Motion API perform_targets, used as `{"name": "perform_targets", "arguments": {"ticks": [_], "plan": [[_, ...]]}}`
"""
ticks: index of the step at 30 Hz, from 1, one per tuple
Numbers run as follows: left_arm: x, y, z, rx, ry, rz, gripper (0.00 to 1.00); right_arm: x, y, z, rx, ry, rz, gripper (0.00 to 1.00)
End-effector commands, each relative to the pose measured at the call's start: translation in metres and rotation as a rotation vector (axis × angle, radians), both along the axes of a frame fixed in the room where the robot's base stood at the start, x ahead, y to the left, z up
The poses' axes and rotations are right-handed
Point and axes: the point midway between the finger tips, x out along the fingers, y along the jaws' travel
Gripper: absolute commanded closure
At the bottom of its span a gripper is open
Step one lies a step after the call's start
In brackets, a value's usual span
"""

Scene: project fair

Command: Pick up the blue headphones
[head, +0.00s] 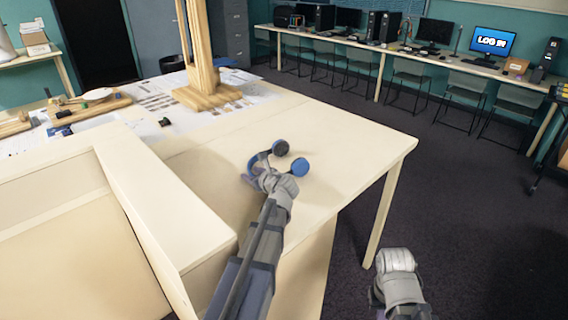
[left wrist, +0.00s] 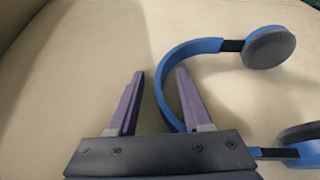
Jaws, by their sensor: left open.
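The blue headphones (head: 299,167) with dark ear pads lie on the pale table, just beyond my left gripper (head: 256,172). In the left wrist view, the headphones (left wrist: 205,45) have their curved blue band at the right finger, with its outermost bend showing in the gap between the fingers. The ear cups lie to the right. My left gripper (left wrist: 160,74) is open, its two purple fingers apart and not closed on the band. I cannot tell whether a finger touches it. My right gripper's grey wrist (head: 396,262) shows low at right, beyond the table edge; its fingers cannot be made out.
The pale table (head: 350,145) is clear to the right of the headphones. A raised pale panel (head: 165,205) stands left of my left arm. A wooden tower (head: 203,85) and papers are farther back. Chairs and computers line the far wall.

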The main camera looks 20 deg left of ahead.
Motion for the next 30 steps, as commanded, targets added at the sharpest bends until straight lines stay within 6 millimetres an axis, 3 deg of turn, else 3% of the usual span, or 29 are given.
{"name": "perform_targets", "arguments": {"ticks": [4,17,30], "plan": [[-0.0006,-0.0005,0.0008,0.0,0.0,0.0,0.5,0.0,0.0,0.0008,0.0,0.0,0.0,1.0],[-0.0007,-0.0005,0.0008,0.0,0.0,0.0,0.99,0.0,0.0,0.0008,0.0,0.0,0.0,1.0],[-0.0007,-0.0006,0.0008,0.0,0.0,0.0,1.0,0.0,0.0,0.0008,0.0,0.0,0.0,1.0]]}}
